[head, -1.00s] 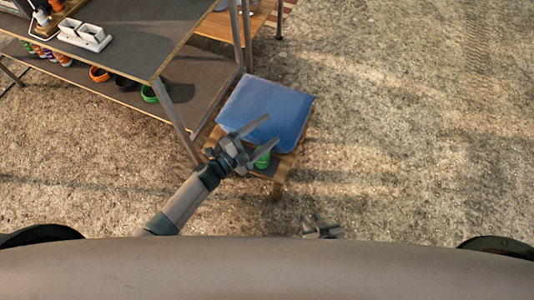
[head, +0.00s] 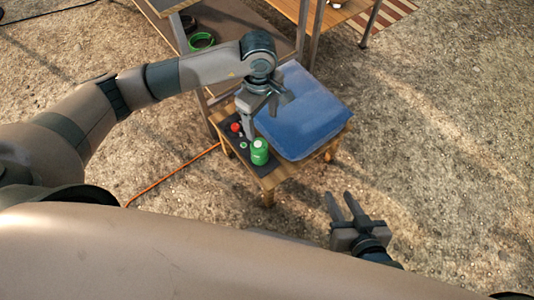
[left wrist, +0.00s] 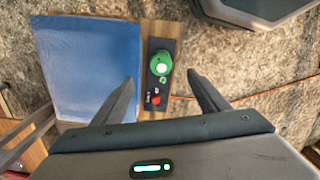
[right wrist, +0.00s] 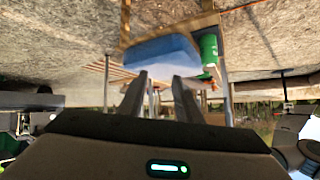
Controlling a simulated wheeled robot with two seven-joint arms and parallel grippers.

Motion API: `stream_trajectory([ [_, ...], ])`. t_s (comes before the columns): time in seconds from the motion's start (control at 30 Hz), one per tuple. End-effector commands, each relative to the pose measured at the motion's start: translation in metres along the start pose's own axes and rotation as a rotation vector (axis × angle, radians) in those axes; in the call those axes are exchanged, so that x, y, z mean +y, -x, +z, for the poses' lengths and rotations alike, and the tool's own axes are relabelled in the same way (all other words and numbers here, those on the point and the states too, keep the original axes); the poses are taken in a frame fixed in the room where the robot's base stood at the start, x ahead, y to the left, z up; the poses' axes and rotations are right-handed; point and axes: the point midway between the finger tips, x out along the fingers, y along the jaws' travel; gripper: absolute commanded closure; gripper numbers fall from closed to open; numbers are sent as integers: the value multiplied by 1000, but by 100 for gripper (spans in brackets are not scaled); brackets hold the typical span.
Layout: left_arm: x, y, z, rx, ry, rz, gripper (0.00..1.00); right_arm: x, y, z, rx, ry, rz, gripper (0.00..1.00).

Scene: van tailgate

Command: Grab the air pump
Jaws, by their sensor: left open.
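A green cylinder with a pale top (head: 260,152) stands on a dark mat on a low wooden stool; it also shows in the left wrist view (left wrist: 160,63). A red-topped small item (head: 235,127) and a small green piece (left wrist: 163,80) sit on the same mat. I cannot tell for sure which thing is the air pump. My left gripper (head: 262,114) is open and empty above the stool, pointing down, its fingers (left wrist: 161,76) on either side of the mat in its wrist view. My right gripper (head: 341,196) is open and empty, low in front of the stool.
A large blue box or cushion (head: 300,112) fills most of the stool (head: 268,181), close beside my left gripper. A shelf table with a green ring (head: 201,41) stands behind. An orange cord (head: 172,174) lies on the gravel. The ground at right is clear.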

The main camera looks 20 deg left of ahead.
Motion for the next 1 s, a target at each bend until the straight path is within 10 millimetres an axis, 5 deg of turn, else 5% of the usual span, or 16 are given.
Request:
stream_trajectory([
  [0.53,0,-8,-5,21,-7,4,32,-1,1,-4,15,1,-2,69],
  [1.0,0,-85,-6,19,-6,3,32,-10,-2,-32,174,20,-17,69],
])
